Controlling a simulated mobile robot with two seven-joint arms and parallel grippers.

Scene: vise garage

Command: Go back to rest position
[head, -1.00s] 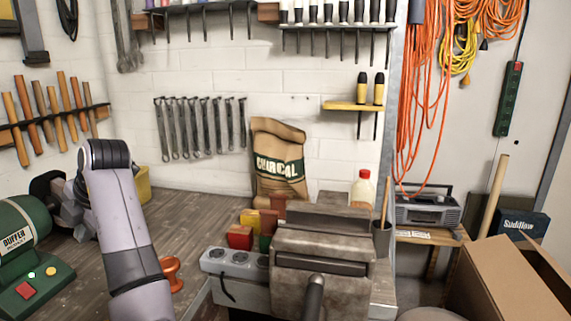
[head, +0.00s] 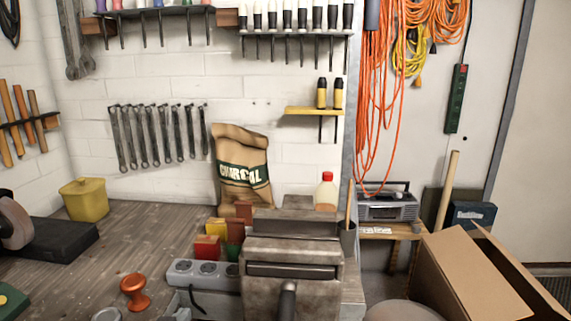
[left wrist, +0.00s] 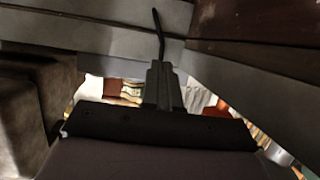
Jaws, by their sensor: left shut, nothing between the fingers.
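My left gripper (left wrist: 160,88) shows in the left wrist view as dark fingers closed together, with nothing held between them. A thin dark rod or cable stands just beyond its tips. My left arm does not show clearly in the head view. The grey metal vise (head: 292,258) sits at the front edge of the workbench (head: 165,240) in the head view. My right gripper is in neither view.
A power strip (head: 200,270), small coloured boxes (head: 207,248) and an orange knob-shaped object (head: 135,292) are left of the vise. A charcoal bag (head: 240,180) stands behind. An open cardboard box (head: 470,270) is at the right. The bench's middle left is clear.

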